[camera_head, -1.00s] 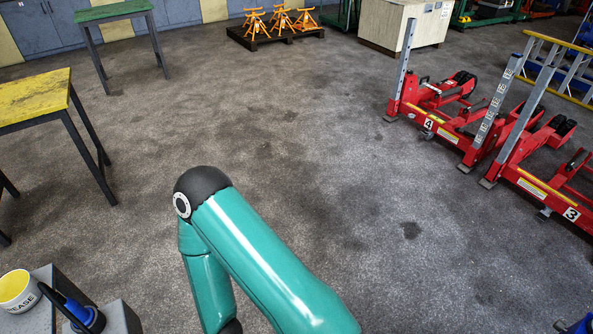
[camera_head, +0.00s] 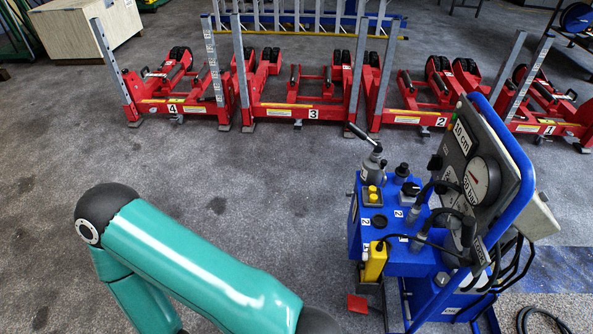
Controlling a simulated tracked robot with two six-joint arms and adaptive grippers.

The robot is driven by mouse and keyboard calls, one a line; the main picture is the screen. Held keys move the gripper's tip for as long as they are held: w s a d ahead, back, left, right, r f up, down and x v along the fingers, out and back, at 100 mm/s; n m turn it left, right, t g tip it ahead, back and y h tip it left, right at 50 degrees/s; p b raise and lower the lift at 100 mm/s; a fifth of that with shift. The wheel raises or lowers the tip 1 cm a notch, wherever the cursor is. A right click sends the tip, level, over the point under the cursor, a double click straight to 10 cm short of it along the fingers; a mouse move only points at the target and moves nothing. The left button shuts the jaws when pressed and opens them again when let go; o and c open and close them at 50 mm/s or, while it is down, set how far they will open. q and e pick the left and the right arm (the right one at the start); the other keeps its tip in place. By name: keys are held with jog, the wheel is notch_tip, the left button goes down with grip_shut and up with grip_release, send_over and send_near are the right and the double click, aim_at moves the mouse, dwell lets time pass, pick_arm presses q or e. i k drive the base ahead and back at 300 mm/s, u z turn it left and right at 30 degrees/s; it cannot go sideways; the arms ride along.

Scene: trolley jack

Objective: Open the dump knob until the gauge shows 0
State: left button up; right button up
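A blue hydraulic trolley unit (camera_head: 391,253) stands right of centre. Its upright grey panel (camera_head: 466,150) carries a round white gauge (camera_head: 480,181), seen at a steep angle; its needle and reading are too small to tell. Several controls sit on the unit's top, among them a black knob (camera_head: 410,188), a dark round knob (camera_head: 379,221) and a grey lever with a black grip (camera_head: 363,134). I cannot tell which of them is the dump knob. Neither of my grippers is in view; only a teal link of my own arm shows at lower left.
Red column lifts numbered 4 (camera_head: 182,108), 3 (camera_head: 312,113), 2 (camera_head: 440,122) and 1 (camera_head: 547,129) stand in a row behind the unit. A pale crate (camera_head: 75,30) is at upper left. Dark cables hang at the unit's right. The grey floor (camera_head: 250,175) left of it is clear.

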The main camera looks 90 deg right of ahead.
aim_at(410, 189)
jog(key=u, duration=1)
jog(key=i, duration=0.15)
jog(key=z, duration=2.85)
jog(key=i, duration=0.3)
jog(key=z, duration=1.9)
